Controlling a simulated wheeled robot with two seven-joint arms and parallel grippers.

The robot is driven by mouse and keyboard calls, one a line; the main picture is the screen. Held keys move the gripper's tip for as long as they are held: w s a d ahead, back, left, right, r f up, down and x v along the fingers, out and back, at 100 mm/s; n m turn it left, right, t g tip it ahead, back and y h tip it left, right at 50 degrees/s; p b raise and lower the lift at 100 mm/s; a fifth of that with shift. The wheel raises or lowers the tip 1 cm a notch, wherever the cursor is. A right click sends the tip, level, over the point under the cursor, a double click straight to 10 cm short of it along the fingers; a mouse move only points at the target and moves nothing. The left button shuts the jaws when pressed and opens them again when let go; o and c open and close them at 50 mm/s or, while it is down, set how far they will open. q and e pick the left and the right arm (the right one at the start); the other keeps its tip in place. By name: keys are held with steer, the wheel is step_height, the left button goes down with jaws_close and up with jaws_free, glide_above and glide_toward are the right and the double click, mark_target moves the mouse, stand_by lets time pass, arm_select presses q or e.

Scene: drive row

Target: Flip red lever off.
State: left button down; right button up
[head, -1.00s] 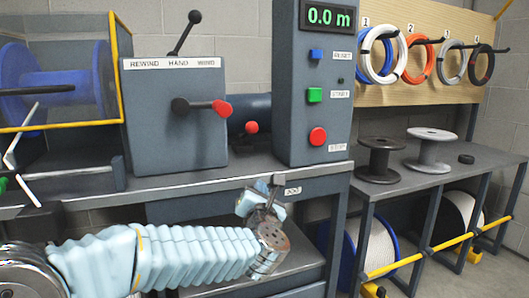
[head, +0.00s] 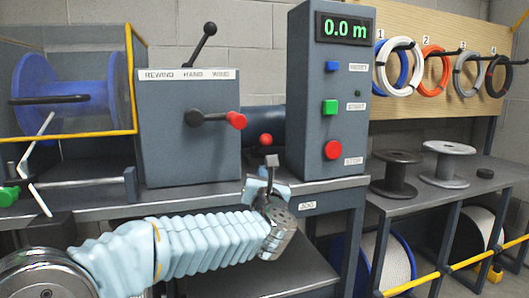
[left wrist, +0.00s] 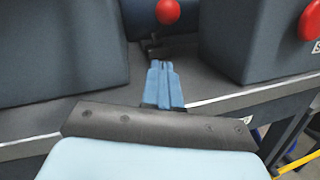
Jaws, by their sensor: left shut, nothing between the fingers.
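A red ball knob (head: 265,140) sits in front of the dark cylinder between the grey box and the control panel; it also shows at the top of the left wrist view (left wrist: 167,11). A second lever with a red grip (head: 237,120) points right from a black hub on the box front. I cannot tell from its look which one is the task's lever. My left gripper (head: 271,163) is shut and empty, just below the ball knob and apart from it. In the left wrist view its blue fingers (left wrist: 160,66) point toward the knob. My right gripper is not in view.
The grey "REWIND HAND WIND" box (head: 188,155) stands left, with a black lever (head: 204,42) on top. The control panel (head: 305,100) with green and red buttons stands right. The bench edge (head: 110,208) runs below. Two spools stand on the right shelf.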

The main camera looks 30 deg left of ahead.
arm_select(q)
steer(key=x, duration=0.4)
steer(key=shift+p, duration=0.3)
steer(key=shift+w+a+r+p, duration=0.1)
steer(key=shift+w+r+p, duration=0.15)
steer(key=shift+w+r, duration=0.25)
steer(key=shift+w+a+r+p, duration=0.15)
steer(key=shift+w+r+p, duration=0.1)
steer(key=shift+r, duration=0.3)
steer(key=shift+w+a+r, duration=0.15)
steer(key=shift+w+r, duration=0.35)
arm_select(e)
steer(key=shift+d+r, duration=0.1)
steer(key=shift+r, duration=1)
